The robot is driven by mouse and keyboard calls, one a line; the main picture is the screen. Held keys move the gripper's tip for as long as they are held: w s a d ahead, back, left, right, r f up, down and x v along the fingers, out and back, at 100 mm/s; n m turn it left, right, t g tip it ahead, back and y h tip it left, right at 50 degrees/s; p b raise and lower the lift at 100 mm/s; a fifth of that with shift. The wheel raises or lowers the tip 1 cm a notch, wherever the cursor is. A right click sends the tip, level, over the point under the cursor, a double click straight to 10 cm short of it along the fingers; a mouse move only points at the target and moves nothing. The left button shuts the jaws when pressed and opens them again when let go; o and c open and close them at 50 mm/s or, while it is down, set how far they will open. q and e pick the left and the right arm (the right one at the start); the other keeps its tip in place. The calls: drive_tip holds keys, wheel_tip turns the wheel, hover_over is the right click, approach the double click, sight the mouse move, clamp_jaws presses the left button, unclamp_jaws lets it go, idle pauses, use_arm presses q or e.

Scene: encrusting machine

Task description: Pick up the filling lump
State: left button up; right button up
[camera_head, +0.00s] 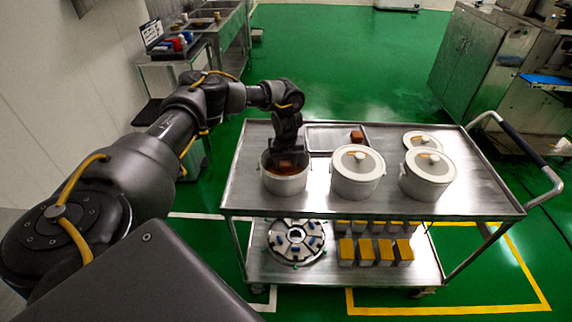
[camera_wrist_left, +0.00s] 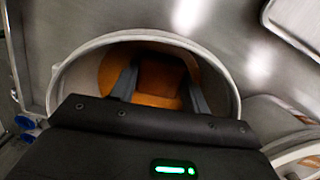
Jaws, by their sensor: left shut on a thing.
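My left gripper (camera_head: 287,160) reaches down into the open pot (camera_head: 285,185) at the left of the cart top. It is shut on a dark brown filling lump (camera_wrist_left: 160,76). In the left wrist view the two fingers stand on either side of the lump, inside the pot's pale rim (camera_wrist_left: 68,76). Orange-brown material shows around the lump in the pot. How far the lump is off the pot's bottom cannot be told. A second reddish-brown lump (camera_head: 356,136) lies in the shallow metal tray (camera_head: 325,140) behind the pots. My right gripper is not in view.
Two lidded white pots (camera_head: 357,180) (camera_head: 427,180) stand to the right on the steel cart (camera_head: 300,206). A loose lid (camera_head: 413,137) is behind them. The lower shelf holds a round part (camera_head: 294,241) and several yellow-topped blocks (camera_head: 365,252). The cart top's right end is free.

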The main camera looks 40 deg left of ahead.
use_arm(q)
drive_tip(key=shift+r, duration=0.1)
drive_tip(key=shift+r, duration=0.2)
wheel_tip(320, 180, up, 2)
drive_tip(key=shift+w+r+b, duration=0.1)
drive_tip(key=shift+b, duration=0.85)
drive_tip(key=s+d+r, duration=0.8)
drive_tip(key=s+r, duration=0.2)
drive_tip(key=s, duration=0.1)
drive_tip(key=shift+s+d, duration=0.15)
drive_tip(key=shift+d, duration=0.15)
